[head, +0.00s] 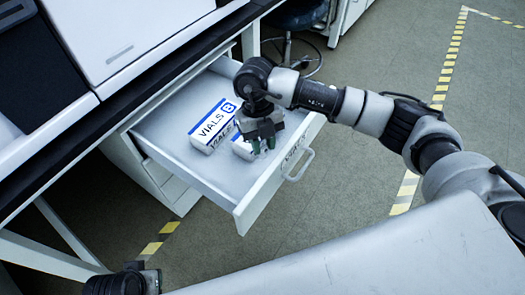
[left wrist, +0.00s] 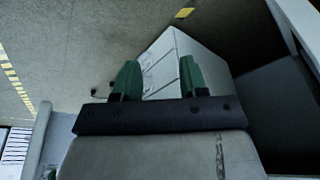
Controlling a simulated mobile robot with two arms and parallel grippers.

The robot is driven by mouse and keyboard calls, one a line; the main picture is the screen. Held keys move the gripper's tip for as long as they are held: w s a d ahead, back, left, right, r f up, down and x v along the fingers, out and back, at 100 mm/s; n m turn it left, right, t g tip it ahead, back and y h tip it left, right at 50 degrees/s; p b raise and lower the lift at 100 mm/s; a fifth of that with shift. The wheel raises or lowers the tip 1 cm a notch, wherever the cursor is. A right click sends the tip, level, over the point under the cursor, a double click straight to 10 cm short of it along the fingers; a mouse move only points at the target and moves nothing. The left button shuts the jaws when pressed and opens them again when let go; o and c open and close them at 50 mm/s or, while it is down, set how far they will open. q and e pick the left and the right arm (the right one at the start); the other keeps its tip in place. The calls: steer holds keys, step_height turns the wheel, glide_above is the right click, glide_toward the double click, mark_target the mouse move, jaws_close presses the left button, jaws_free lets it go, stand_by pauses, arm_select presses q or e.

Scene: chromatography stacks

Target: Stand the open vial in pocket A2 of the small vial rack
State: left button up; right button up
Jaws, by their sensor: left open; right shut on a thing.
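The open vial and the small vial rack are not seen in either view. My right gripper (head: 264,144) points down into the open drawer (head: 250,205) in the head view. It is shut on a white and blue box (head: 240,148), which it partly hides. Whether the box is lifted off the drawer floor I cannot tell. Another white box marked VIALS (head: 212,127) lies just left of it. My left gripper (left wrist: 158,82) is open in the left wrist view, with nothing seen between its green fingers. A dark part of my left arm shows at the head view's bottom left.
The drawer has a handle (head: 300,164) on its front and bare floor around the boxes. A bench with a dark edge (head: 100,120) carries a white instrument (head: 120,40) at left. A stool (head: 298,18) stands behind. Open floor with yellow-striped tape lies right.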

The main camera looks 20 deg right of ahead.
arm_select(q)
steer(key=x, duration=0.2)
steer(key=s+p+x, duration=0.1)
steer(key=x, duration=0.2)
steer(key=shift+f, duration=0.5)
arm_select(e)
step_height(320, 180, up, 10)
